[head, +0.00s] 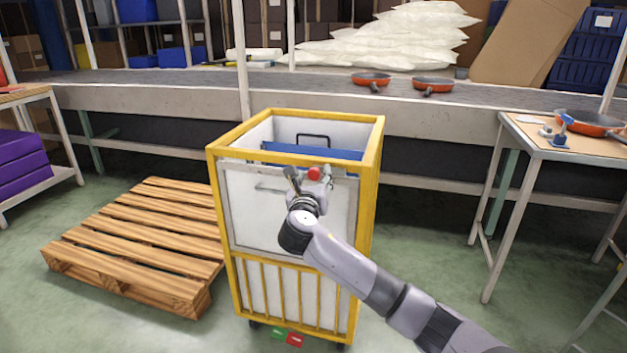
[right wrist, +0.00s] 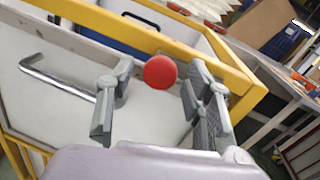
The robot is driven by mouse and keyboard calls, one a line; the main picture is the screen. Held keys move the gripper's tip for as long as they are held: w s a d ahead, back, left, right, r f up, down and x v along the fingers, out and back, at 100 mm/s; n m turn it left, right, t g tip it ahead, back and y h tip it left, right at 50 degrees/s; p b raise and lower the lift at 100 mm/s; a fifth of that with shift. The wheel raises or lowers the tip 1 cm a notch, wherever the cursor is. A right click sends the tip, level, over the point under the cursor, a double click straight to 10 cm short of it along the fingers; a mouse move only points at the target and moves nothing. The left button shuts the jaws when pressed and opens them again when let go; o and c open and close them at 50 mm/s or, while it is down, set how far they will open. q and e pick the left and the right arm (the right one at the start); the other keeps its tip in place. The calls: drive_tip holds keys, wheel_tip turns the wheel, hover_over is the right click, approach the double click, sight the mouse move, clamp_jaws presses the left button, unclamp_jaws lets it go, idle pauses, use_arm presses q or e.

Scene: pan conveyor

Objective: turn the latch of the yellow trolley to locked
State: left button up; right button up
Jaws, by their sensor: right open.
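The yellow trolley (head: 369,215) has a yellow frame, white panels and an open top. Its latch shows as a round red knob (head: 314,173) near the top of the front panel, also in the right wrist view (right wrist: 160,72). My right gripper (head: 309,180) is at the knob with its fingers open. In the right wrist view one finger is on each side of the knob, with gaps between. The latch's body and its position are hidden or too small to tell. My left gripper is not in view.
A metal bar handle (right wrist: 55,78) is on the front panel, left of the gripper. Green and red pedals (head: 287,337) are at the trolley's foot. A wooden pallet (head: 140,245) lies to the left. A conveyor (head: 180,97) runs behind; a table (head: 545,148) stands right.

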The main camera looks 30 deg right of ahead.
drive_tip(key=shift+c, duration=0.6)
clamp_jaws()
